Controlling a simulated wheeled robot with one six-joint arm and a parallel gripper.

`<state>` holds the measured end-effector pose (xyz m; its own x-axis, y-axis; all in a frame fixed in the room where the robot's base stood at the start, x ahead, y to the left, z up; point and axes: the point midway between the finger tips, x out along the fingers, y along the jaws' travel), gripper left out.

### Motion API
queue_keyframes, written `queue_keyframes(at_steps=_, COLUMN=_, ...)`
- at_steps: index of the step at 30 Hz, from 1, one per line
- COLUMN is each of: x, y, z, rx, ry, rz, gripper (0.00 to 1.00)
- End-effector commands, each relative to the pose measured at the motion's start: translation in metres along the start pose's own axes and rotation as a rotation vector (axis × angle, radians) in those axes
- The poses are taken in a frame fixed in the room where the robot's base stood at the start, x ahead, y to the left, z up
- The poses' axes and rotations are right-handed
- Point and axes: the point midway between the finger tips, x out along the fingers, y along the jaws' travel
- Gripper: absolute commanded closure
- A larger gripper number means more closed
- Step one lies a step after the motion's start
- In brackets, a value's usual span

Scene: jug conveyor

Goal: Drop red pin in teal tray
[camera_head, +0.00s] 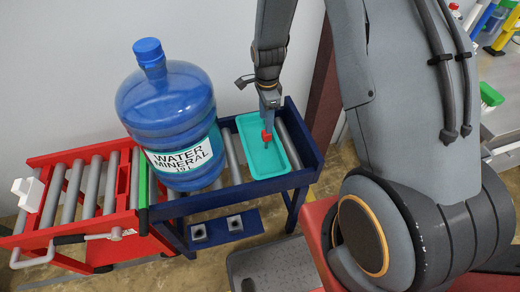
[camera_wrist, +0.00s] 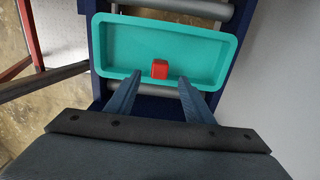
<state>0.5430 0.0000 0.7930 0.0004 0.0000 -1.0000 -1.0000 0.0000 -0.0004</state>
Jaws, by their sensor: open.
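The teal tray (camera_head: 283,145) sits on the blue conveyor section, and its floor and rim show in the wrist view (camera_wrist: 200,42). The red pin (camera_head: 267,135) shows over the tray in the head view. In the wrist view its red end (camera_wrist: 160,69) appears within the tray outline, near the tray's near wall. My gripper (camera_head: 267,125) points down over the tray. Its two fingers (camera_wrist: 160,77) are apart, with the pin seen between their tips and a gap on each side. I cannot tell whether the pin rests on the tray floor.
A large blue water jug (camera_head: 168,110) stands on the rollers just left of the tray. A red roller cart (camera_head: 80,190) joins the blue conveyor (camera_head: 235,198) at the left. A grey wall stands behind. A dark step (camera_head: 270,268) lies in front.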

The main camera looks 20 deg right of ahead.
Motion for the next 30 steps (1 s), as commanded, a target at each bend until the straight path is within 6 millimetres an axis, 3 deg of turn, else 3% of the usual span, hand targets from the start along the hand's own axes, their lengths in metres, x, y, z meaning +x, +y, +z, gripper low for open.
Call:
queue_keyframes(at_steps=9, x=-0.029, y=0.000, z=0.000, rx=0.000, ry=0.000, rz=-0.001, gripper=0.52)
queue_keyframes(at_steps=26, x=-0.034, y=0.002, z=0.000, rx=-0.018, ry=0.000, rz=-0.001, gripper=0.52)
queue_keyframes(at_steps=30, x=-0.058, y=0.013, z=0.000, rx=-0.162, ry=0.001, rz=-0.015, gripper=0.52)
